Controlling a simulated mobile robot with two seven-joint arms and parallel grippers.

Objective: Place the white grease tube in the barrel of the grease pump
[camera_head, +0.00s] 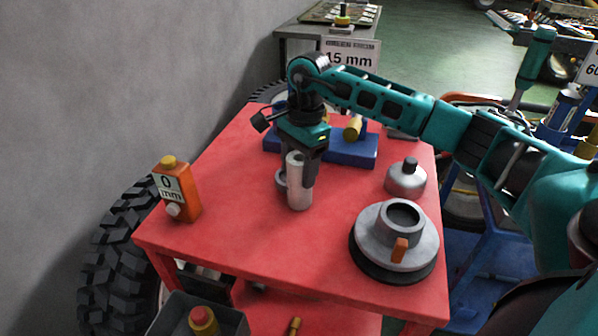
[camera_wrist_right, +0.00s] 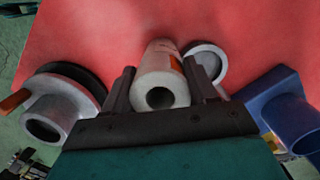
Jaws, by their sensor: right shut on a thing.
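My right gripper (camera_head: 301,172) is shut on the white grease tube (camera_head: 299,195), which is upright above the red table. Whether its lower end touches the table is unclear. In the right wrist view, the tube (camera_wrist_right: 160,85) is between the two fingers (camera_wrist_right: 160,90), its hollow end toward the camera. A round grey body with an upright open barrel (camera_head: 402,218) and an orange lever stands at the table's right front; it may be the grease pump. It also shows at the left of the right wrist view (camera_wrist_right: 52,118). The tube is apart from this barrel. My left gripper is not in view.
An orange "0 mm" box (camera_head: 177,190) stands at the left, a metal canister (camera_head: 405,178) at the right, and a blue holder (camera_head: 351,155) at the back. The table's front middle (camera_head: 270,250) is clear.

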